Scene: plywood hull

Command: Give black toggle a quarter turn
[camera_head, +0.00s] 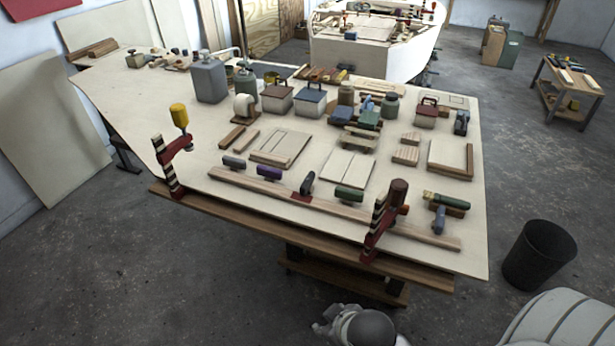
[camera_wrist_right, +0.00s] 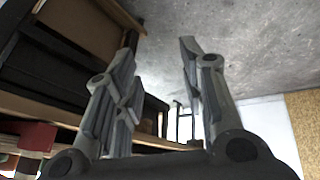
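What looks like the black toggle (camera_head: 307,184) stands upright beside a small red block on the front part of the workbench (camera_head: 320,218), by a long wooden strip. A grey handle (camera_head: 234,162), a purple handle (camera_head: 270,172) and a green handle (camera_head: 349,193) lie in the same row. My right gripper (camera_head: 328,320) is low in front of the bench, well apart from the toggle. In the right wrist view it (camera_wrist_right: 160,62) is open, with nothing between its fingers. The toggle cannot be made out there. My left gripper is not in view.
Two red clamps, one at the front left (camera_head: 170,165) and one at the front right (camera_head: 380,225), rise from the bench edge. Boxes, boards and a brush (camera_head: 446,200) crowd the top. A black bin (camera_head: 540,255) stands on the floor to the right.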

